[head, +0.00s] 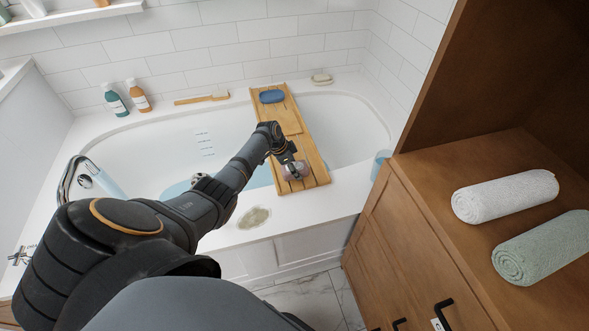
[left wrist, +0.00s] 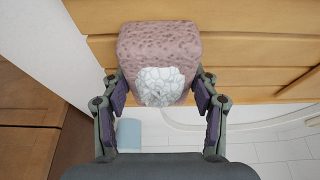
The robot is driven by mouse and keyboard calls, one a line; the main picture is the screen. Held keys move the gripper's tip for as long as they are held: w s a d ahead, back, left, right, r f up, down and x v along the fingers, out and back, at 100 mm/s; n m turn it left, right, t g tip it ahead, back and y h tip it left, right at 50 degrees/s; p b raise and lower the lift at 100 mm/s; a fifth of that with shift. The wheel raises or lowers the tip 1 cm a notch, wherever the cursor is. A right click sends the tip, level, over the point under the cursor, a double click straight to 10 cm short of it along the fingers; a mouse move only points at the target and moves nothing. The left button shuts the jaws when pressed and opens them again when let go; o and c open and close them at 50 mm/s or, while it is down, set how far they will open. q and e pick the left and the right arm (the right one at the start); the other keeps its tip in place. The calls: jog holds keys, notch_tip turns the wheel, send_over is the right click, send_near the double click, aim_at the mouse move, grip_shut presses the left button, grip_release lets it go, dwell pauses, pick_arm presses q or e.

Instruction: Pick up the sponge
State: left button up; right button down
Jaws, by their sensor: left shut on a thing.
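The sponge (left wrist: 159,48) is a pinkish, porous block with a patch of white foam on its near face in the left wrist view. In the head view the sponge (head: 296,172) shows small at the near end of the wooden bath tray (head: 316,160). My left gripper (head: 291,165) reaches over the tub to it. In the left wrist view the fingers of my left gripper (left wrist: 158,88) are on both sides of the sponge, shut on it. I cannot tell whether the sponge touches the tray. My right gripper is not in view.
A blue dish (head: 272,96) sits at the tray's far end. Two bottles (head: 115,100), a brush (head: 203,97) and a soap bar (head: 321,79) stand or lie on the tub's back ledge. A wet patch (head: 254,217) marks the front rim. A wooden cabinet (head: 420,235) stands right.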

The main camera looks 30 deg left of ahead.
aim_at(298, 166)
pick_arm(q)
jog(key=shift+r, duration=0.45)
jog(key=r+p, duration=0.1)
jog(key=r, duration=0.2)
jog(key=shift+s+r+p, duration=0.2)
jog(key=shift+r+p, duration=0.05)
jog(key=shift+p, duration=0.1)
jog(key=s+r+p, duration=0.1)
jog(key=r, duration=0.1)
jog(key=s+r, duration=0.1)
jog(key=s, duration=0.1)
jog(key=shift+s+d+r+p, duration=0.15)
jog(key=shift+d+r+p, duration=0.05)
jog(key=shift+r+p, duration=0.2)
jog(key=s+d+r+p, duration=0.1)
jog(key=s+r, duration=0.4)
jog(key=s, duration=0.5)
jog(key=shift+d+p, duration=0.2)
jog(key=shift+p, duration=0.1)
jog(key=shift+s+r, duration=0.1)
